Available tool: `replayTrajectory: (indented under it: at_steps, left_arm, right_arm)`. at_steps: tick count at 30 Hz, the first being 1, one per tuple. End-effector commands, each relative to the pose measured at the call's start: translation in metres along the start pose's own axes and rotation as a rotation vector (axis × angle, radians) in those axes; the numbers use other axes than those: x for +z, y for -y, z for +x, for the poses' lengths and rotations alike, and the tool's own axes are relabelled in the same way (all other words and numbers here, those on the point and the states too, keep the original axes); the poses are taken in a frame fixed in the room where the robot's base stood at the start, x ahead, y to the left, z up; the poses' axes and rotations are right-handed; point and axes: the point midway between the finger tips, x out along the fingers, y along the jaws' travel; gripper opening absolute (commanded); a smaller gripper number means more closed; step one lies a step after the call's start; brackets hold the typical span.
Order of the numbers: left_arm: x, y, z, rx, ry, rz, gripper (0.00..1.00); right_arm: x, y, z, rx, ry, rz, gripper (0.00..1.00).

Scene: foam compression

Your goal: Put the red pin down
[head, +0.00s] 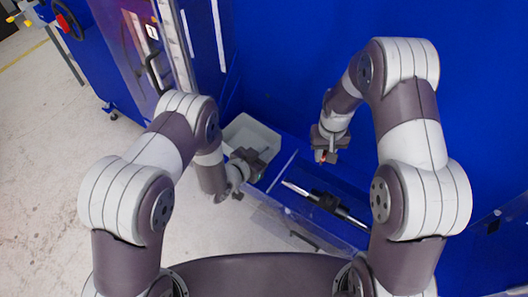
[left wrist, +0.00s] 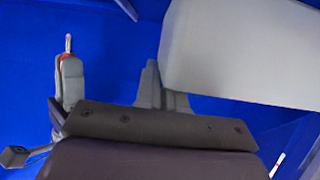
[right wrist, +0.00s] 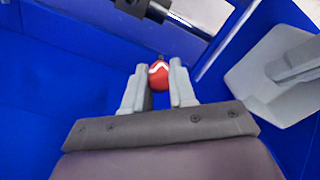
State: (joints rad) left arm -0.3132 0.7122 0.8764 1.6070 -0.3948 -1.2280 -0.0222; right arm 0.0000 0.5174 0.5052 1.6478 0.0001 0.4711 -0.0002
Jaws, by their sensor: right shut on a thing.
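My right gripper (head: 324,157) is shut on the red pin (right wrist: 158,75). The pin's round red end with a white mark shows between the fingertips in the right wrist view; its far end is hidden. In the head view the pin is only a small red spot between the fingers. My left gripper (head: 250,165) is beside the white bin, its fingers spread apart in the left wrist view (left wrist: 110,85) with nothing visible between them. A small red piece with a pale tip (left wrist: 67,54) shows by its left finger; I cannot tell what it is.
The white bin (head: 238,131) stands against the blue wall, and also shows in the right wrist view (right wrist: 255,78). A dark cylindrical tool with a pale rod (head: 325,200) lies right of it in the clear-walled blue tray (head: 290,211). Blue surface (right wrist: 60,90) left of the pin is clear.

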Motion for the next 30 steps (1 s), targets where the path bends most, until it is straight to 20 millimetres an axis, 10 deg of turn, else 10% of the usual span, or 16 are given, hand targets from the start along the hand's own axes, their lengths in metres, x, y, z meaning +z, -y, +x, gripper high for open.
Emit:
replayTrajectory:
  at_steps: [5,18,30]
  left_arm:
    - [0.0,0.0,0.0,0.0,0.0,0.0,0.0]
    - [0.0,0.0,0.0,0.0,0.0,0.0,0.0]
    - [0.0,0.0,0.0,0.0,0.0,0.0,0.0]
  right_arm:
    - [-0.014,0.017,-0.005,0.0,-0.002,-0.089,0.0]
    - [-0.072,0.173,-0.055,0.0,-0.001,-0.789,0.0]
    - [-0.073,0.188,0.004,0.0,0.001,-0.857,0.0]
